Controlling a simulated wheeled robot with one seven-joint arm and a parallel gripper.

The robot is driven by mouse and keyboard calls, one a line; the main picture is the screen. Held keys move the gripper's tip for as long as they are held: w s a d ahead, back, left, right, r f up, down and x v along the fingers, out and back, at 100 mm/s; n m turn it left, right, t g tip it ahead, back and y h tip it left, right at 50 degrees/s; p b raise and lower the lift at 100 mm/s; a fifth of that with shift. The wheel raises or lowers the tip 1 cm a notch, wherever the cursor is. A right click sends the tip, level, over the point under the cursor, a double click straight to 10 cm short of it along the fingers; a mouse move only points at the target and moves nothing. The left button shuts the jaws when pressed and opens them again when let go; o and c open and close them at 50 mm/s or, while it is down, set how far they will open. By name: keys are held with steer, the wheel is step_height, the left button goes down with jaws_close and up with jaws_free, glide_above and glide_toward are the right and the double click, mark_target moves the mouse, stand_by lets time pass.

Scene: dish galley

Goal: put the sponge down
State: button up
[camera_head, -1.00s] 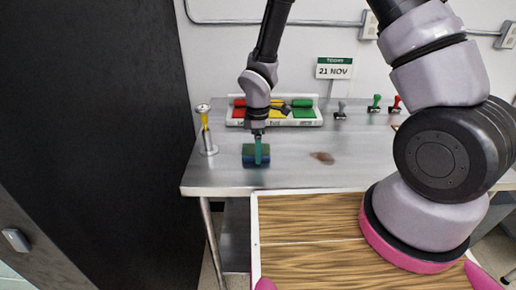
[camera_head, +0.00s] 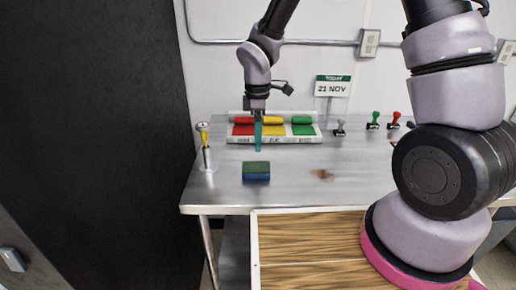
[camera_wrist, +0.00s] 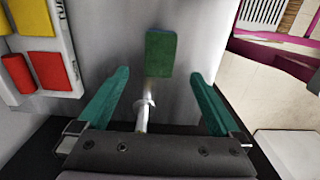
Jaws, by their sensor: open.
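The sponge (camera_head: 256,171), green on top and blue below, lies flat on the steel table near its front left. My gripper (camera_head: 257,134) is above and behind it in the head view, apart from it, with teal fingers pointing down. In the wrist view my gripper (camera_wrist: 160,95) has its two fingers wide apart with nothing held between them. The sponge's green top (camera_wrist: 161,53) shows there beyond the fingertips.
A metal stand with a yellow part (camera_head: 206,150) is left of the sponge. A white tray (camera_head: 275,139) with red, yellow and green items stands behind. Several stamps (camera_head: 375,120) are at the back right. A brown stain (camera_head: 322,174) marks the steel table (camera_head: 290,192).

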steer(key=s+d+r+m+t, duration=0.1)
steer(key=d+r+m+t, duration=0.1)
steer(key=d+r+m, duration=0.6)
steer(key=d+r+m+t, duration=0.1)
steer(key=d+r+m, duration=0.3)
steer(key=r, duration=0.7)
steer(key=s+d+r+m+t+y, duration=0.2)
steer(key=s+d+r+m+t, duration=0.2)
steer(key=s+d+r+m, duration=0.5)
steer(key=shift+s+d+r+m, duration=0.4)
steer(key=shift+s+d+r, duration=0.2)
steer(key=shift+s+r, duration=0.45)
steer(key=shift+f, duration=0.1)
